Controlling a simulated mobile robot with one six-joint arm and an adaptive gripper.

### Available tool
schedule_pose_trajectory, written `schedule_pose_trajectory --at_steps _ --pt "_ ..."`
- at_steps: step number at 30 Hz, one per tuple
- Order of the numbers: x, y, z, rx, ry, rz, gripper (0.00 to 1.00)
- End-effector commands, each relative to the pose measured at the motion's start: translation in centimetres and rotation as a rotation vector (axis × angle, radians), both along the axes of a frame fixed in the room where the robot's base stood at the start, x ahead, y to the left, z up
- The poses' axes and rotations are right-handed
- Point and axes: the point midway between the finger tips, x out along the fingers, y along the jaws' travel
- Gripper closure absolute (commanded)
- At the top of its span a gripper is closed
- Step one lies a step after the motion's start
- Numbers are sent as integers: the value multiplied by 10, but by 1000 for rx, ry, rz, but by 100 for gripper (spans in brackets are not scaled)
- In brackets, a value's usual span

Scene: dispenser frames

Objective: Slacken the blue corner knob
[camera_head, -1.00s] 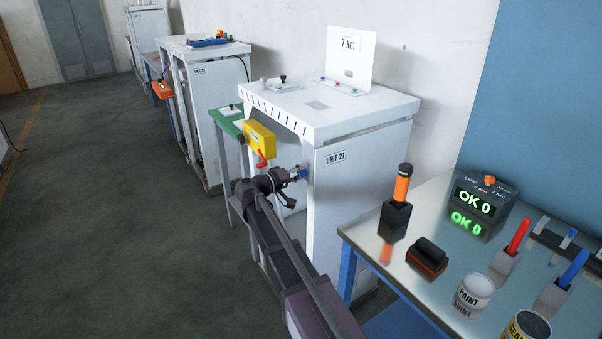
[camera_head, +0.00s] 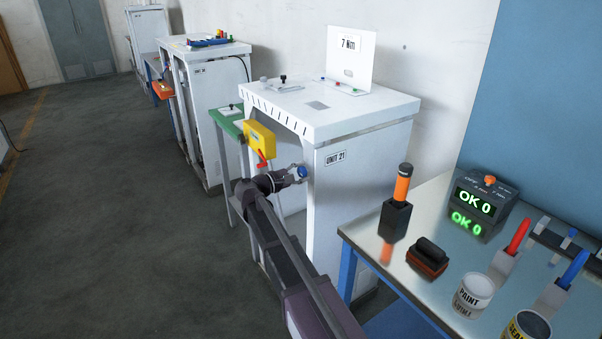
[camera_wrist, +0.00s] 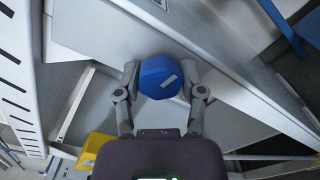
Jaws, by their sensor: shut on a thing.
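The blue corner knob (camera_wrist: 160,78) is a faceted blue knob with a pale mark on its face. It sits at the front corner of the white unit labelled UNIT 21 (camera_head: 362,148). In the wrist view my gripper (camera_wrist: 160,84) has one finger on each side of the knob and is shut on it. In the head view the knob (camera_head: 302,172) shows at the tip of my gripper (camera_head: 298,174), against the unit's front edge. The knob's mount behind it is hidden.
A yellow box (camera_head: 260,139) with a red part hangs just left of my gripper. A green shelf (camera_head: 230,122) is behind it. The floor at left is clear.

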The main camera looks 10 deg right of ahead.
Motion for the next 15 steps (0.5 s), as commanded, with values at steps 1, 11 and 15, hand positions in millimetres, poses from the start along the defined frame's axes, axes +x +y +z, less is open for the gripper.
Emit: schedule_pose_trajectory --at_steps 1,11,15 --pt "0 -1 0 -16 36 -2 96" --pt "0 -1 0 -101 242 -2 96" --pt "0 -1 0 -119 285 -2 96"
